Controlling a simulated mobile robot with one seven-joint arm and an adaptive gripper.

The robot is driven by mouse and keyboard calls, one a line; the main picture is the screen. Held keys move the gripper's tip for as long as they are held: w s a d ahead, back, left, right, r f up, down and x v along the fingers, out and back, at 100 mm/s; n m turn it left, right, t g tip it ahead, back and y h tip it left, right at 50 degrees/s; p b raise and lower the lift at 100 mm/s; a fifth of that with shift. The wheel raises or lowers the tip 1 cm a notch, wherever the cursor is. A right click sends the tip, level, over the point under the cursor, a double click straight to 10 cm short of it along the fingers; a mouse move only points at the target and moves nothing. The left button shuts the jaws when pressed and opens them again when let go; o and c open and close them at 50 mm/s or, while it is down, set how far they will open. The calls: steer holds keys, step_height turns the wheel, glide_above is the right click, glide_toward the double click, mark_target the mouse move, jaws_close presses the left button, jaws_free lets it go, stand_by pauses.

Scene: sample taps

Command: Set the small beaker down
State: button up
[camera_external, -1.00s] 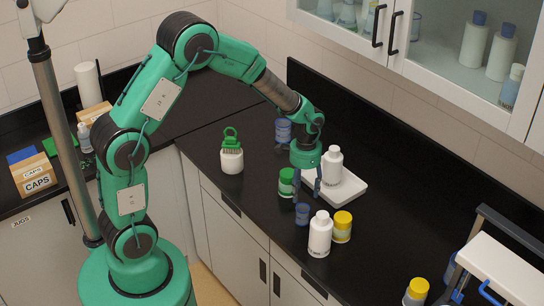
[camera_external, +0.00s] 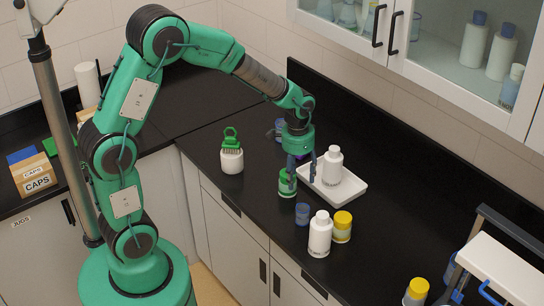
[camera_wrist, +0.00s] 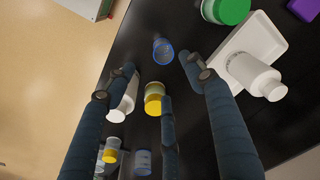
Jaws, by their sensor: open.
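The small blue beaker (camera_external: 302,214) stands upright on the black counter, in front of the green-lidded jar. It also shows in the wrist view (camera_wrist: 162,50), in the gap beyond my fingertips. My gripper (camera_external: 301,178) is open and empty, with its fingers spread and pointing down. It is above and behind the beaker and does not touch it. In the external view its fingers overlap the green-lidded jar (camera_external: 286,186); I cannot tell how close they are in depth. The dark fingers (camera_wrist: 160,82) also show in the wrist view.
A white tray (camera_external: 352,195) with a white bottle (camera_external: 332,167) stands right of my gripper. Another white bottle (camera_external: 320,236) and a yellow-lidded jar (camera_external: 342,228) stand right of the beaker. A blue vessel (camera_external: 279,129) is partly hidden behind my gripper.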

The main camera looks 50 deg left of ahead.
steer(key=s+r+t, duration=0.1)
steer(key=s+r, duration=0.5)
steer(key=r, duration=0.5)
steer(key=s+r+n+t, duration=0.1)
steer(key=s+r, duration=0.3)
steer(key=s, duration=0.3)
steer(key=s+a+r+n+t, duration=0.1)
steer(key=s+r, duration=0.3)
steer(key=s, duration=0.3)
steer(key=s+r+n+t, duration=0.1)
steer(key=s+r+t, duration=0.1)
steer(key=s+r, duration=0.3)
steer(key=s, duration=0.3)
steer(key=shift+a, duration=0.35)
steer(key=shift+s, duration=0.1)
step_height(320, 180, down, 6)
steer(key=b, duration=0.5)
steer(key=shift+b, duration=0.4)
steer(key=shift+r, duration=0.1)
